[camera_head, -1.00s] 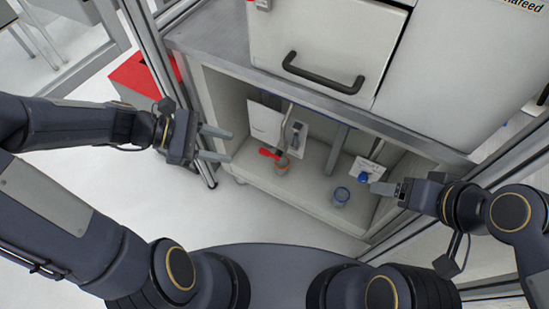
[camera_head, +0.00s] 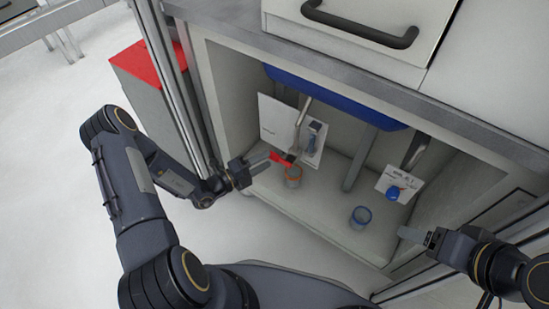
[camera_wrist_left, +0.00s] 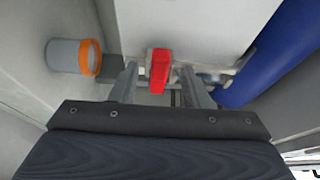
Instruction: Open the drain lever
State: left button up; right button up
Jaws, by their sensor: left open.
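The red drain lever (camera_head: 280,159) sits at the lower end of a grey pipe inside the open cabinet, above an orange-rimmed cup (camera_head: 293,176). My left gripper (camera_head: 262,162) reaches into the cabinet just left of the lever. In the left wrist view, the gripper (camera_wrist_left: 160,76) is open, and the red lever (camera_wrist_left: 158,72) shows between its two fingers, with a gap on each side. I cannot tell how deep the lever lies between them. My right gripper (camera_head: 412,236) is at the cabinet's right front; its jaw opening is unclear.
A blue-rimmed cup (camera_head: 360,217) stands on the cabinet floor, below a blue knob (camera_head: 393,193). A blue basin (camera_head: 335,95) hangs above. The grey counter edge (camera_head: 340,82) overhangs the opening. A metal post (camera_head: 172,85) and red-topped box (camera_head: 140,68) stand left.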

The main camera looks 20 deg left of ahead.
aim_at(270, 158)
pick_arm(q)
jog(key=shift+b+x, duration=0.4)
jog(key=shift+x, duration=1.7)
grip_shut()
